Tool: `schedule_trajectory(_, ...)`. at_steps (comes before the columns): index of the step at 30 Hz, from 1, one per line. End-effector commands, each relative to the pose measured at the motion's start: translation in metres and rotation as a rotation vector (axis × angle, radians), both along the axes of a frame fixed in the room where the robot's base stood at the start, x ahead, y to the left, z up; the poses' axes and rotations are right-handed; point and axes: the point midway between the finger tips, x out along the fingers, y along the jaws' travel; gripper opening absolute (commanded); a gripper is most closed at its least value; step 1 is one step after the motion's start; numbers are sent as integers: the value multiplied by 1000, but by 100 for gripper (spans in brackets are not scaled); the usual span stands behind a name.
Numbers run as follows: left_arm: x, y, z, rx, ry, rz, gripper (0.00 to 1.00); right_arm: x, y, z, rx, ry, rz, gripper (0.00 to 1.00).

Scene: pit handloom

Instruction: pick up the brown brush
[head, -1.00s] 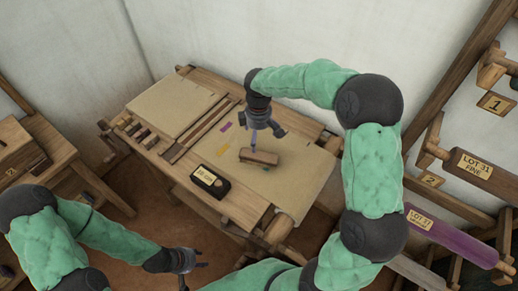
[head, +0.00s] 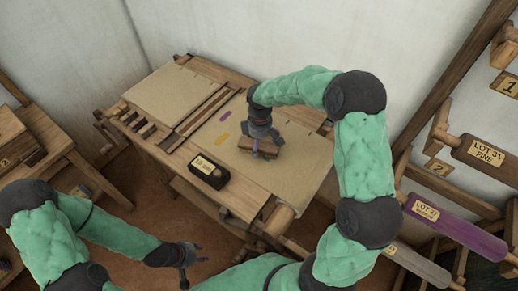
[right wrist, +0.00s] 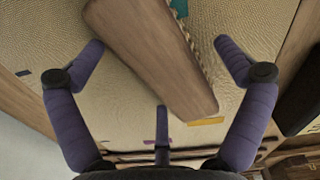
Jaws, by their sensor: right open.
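The brown brush (head: 247,153) lies on the cloth of the loom in the head view. In the right wrist view its wooden block (right wrist: 150,50) fills the upper middle, with a strip of bristles along its right side. My right gripper (head: 262,153) is over the brush from above, open, and partly hides it. In the right wrist view the purple fingers of my right gripper (right wrist: 155,45) are spread on either side of the block, apart from it. My left gripper (head: 190,268) is low at the front, away from the loom, with its fingers apart and empty.
A black labelled box (head: 208,172) stands on the loom's wooden beam, left of the brush. Yellow (head: 221,142) and purple (head: 225,116) patches lie on the cloth (head: 300,190). A rack with labelled beams (head: 455,213) stands at the right.

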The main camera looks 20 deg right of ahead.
Motion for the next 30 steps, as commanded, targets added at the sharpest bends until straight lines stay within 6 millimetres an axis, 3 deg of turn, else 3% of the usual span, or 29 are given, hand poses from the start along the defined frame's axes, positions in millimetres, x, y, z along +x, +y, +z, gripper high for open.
schedule_trajectory(5, 0, 0, 1, 0, 0, 0, 40, 0, 0, 1, 0, -1, -1, 100)
schedule_trajectory(8, 0, 0, 1, 0, 0, 0, 40, 0, 0, 1, 0, -1, -1, 77)
schedule_trajectory(12, 0, 0, 1, 0, 0, 0, 40, 0, 0, 1, 0, -1, -1, 38)
schedule_trajectory(24, 0, 0, 1, 0, 0, 0, 40, 0, 0, 2, 0, 0, -1, 37)
schedule_trajectory(30, 0, 0, 9, 0, 0, 0, 40, 1, 0, 15, -1, -2, -1, 37)
